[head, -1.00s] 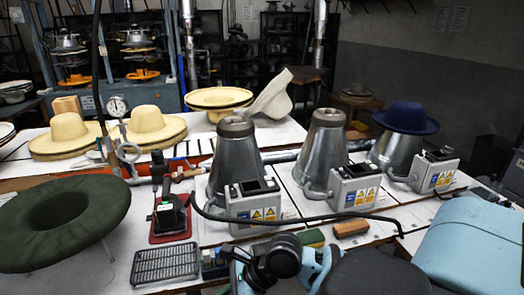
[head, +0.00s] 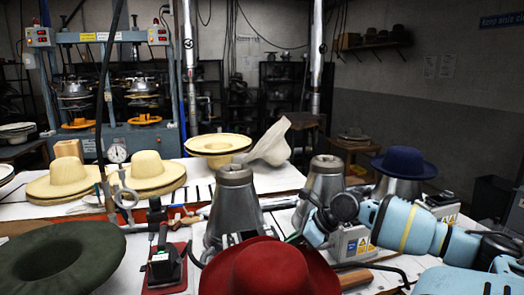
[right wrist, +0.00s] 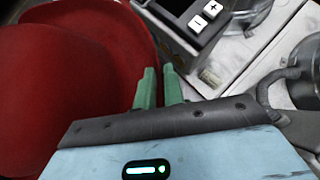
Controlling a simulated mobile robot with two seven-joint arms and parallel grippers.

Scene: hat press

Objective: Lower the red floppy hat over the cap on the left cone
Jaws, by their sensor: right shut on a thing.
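The red floppy hat (head: 268,272) is at the bottom of the head view, crown up, with its lower part cut off. It hangs in front of the left cone and hides the cone's lower part. The left cone (head: 233,205) is a grey metal cone with a ringed top (head: 235,172); I cannot make out a separate cap on it. My right gripper (right wrist: 160,88) is shut at the hat's brim (right wrist: 135,25), with the crown to its left in the wrist view. My left gripper is not in view.
A middle cone (head: 326,178) stands to the right, and a third cone wears a navy hat (head: 405,163). A dark green hat (head: 60,262) is at the lower left. Straw hats (head: 150,172) lie behind. A red-based tool (head: 166,268) stands left of the cone.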

